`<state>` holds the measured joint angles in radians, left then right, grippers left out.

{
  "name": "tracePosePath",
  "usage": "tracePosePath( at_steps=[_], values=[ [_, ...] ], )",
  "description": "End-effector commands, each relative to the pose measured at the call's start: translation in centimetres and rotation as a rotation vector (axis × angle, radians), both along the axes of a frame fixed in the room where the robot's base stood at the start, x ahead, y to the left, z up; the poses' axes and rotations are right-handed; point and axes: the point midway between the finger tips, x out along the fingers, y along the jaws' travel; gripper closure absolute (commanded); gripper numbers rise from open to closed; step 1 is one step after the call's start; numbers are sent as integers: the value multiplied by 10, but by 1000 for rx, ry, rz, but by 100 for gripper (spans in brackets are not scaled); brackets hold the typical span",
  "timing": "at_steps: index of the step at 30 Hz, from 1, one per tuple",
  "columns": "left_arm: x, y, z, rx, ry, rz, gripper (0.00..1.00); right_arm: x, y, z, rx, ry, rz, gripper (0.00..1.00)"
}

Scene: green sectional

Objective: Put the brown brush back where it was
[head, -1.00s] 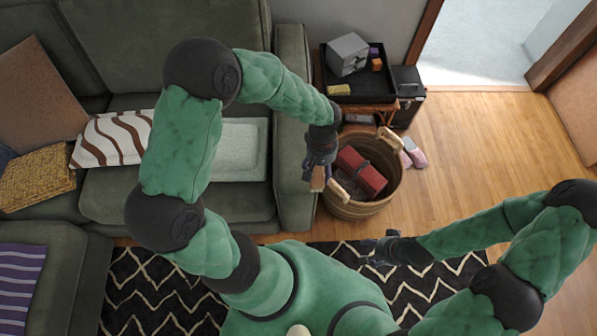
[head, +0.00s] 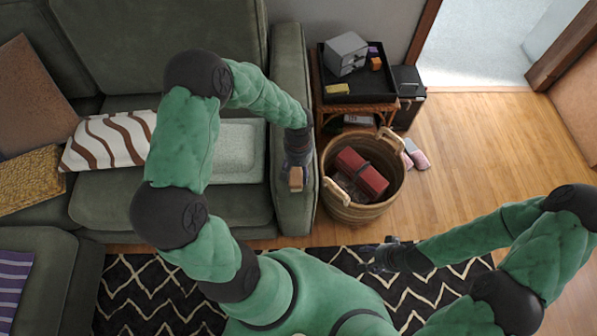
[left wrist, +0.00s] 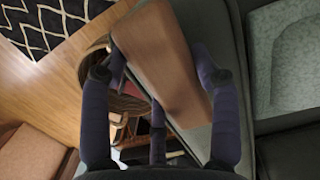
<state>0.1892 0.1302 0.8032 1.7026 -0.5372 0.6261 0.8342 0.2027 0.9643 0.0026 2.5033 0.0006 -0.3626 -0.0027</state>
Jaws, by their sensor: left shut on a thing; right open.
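The brown brush (head: 296,179) is held by my left gripper (head: 297,164), above the right armrest of the green sofa. In the left wrist view the brush (left wrist: 162,62) is a long brown block between the dark fingers of my left gripper (left wrist: 160,85), which is shut on it. The brush's other side is hidden. My right gripper (head: 372,260) is open and empty, low over the patterned rug at the right.
A wicker basket (head: 338,205) with a red item (head: 361,172) inside stands right of the armrest (head: 290,75). Behind it, a black tray (head: 362,92) holds a grey box (head: 346,52) on a side table. Slippers (head: 416,154) lie on the open wooden floor.

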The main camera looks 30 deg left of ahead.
Motion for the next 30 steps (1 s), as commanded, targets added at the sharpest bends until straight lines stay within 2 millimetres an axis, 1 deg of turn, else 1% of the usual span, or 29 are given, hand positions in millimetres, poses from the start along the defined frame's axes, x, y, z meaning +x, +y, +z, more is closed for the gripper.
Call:
tracePosePath(
  at_steps=[6, 10, 11, 12, 13, 25, 28, 30],
  values=[
    [1, 0, 2, 0, -2, 1, 79, 0, 0, 1, 0, -1, 0, 40],
    [1, 0, -2, 0, -2, 1, 79, 0, 0, -2, 0, -1, 0, 40],
    [0, 0, -2, 1, -1, 1, 33, 0, 0, -2, 0, -1, 0, 40],
    [0, 0, -1, 1, -1, 1, 21, 0, 0, -1, 0, -1, 0, 40],
    [0, 0, -1, 1, -1, 1, 15, 0, 0, -1, 0, -1, 0, 40],
    [0, 0, 1, 1, -1, 1, 15, 0, 0, 1, 0, -1, 0, 40],
    [2, 1, 9, 1, -3, 1, 15, 0, 0, 6, 0, -1, 0, 40],
    [3, 1, 21, 1, -4, 1, 15, 0, 0, 11, 0, -1, 0, 40]
  ],
)
